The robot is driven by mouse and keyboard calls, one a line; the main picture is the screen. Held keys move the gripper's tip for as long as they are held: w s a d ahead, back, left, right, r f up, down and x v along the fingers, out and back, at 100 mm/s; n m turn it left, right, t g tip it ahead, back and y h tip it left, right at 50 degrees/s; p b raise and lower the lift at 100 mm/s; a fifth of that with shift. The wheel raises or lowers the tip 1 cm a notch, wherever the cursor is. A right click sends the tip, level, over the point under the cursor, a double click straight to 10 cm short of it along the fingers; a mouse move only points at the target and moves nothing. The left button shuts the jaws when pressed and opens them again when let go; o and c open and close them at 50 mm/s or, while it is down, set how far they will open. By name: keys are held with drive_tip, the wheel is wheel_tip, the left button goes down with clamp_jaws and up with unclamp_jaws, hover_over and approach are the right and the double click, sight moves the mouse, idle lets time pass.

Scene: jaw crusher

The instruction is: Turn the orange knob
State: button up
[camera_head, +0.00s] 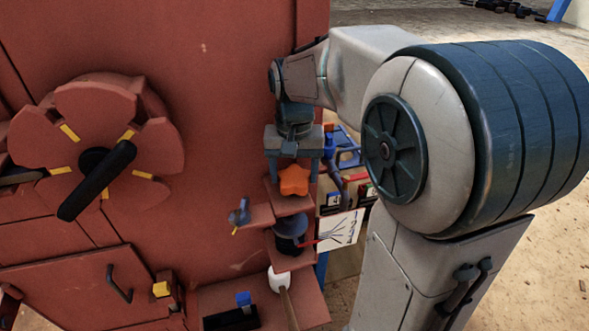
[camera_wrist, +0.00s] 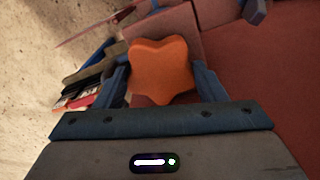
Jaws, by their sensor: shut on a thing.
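The orange knob (camera_head: 294,180) is star-shaped with rounded lobes and sits on a small ledge on the side of the red machine. My gripper (camera_head: 294,165) reaches down to it from above, with the fingers at its left and right. In the wrist view the orange knob (camera_wrist: 161,70) lies between the two blue-grey fingers of my gripper (camera_wrist: 160,82), which are shut on it. The stem under the knob is hidden.
The red machine (camera_head: 220,60) fills the left, with a lobed wheel and black handle (camera_head: 97,180). Below the knob are a blue-grey lever (camera_head: 239,212), a dark round knob (camera_head: 290,228) and a white-tipped stick (camera_head: 279,281). A paper (camera_head: 341,230) and a cluttered table stand behind.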

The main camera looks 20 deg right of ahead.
sight(294, 176)
drive_tip(key=shift+r+m, duration=0.1)
drive_tip(key=shift+m, duration=1)
drive_tip(key=o, duration=1)
drive_tip(key=shift+r, duration=0.1)
wheel_tip(294, 176, up, 14)
drive_tip(key=shift+f, duration=0.2)
drive_tip(key=shift+f, duration=0.1)
drive_tip(key=s+f+n+t, duration=0.3)
drive_tip(key=s+f+n, duration=0.2)
drive_tip(key=s+f, duration=0.9)
drive_tip(key=shift+f+n, duration=0.3)
drive_tip(key=shift+f, duration=0.15)
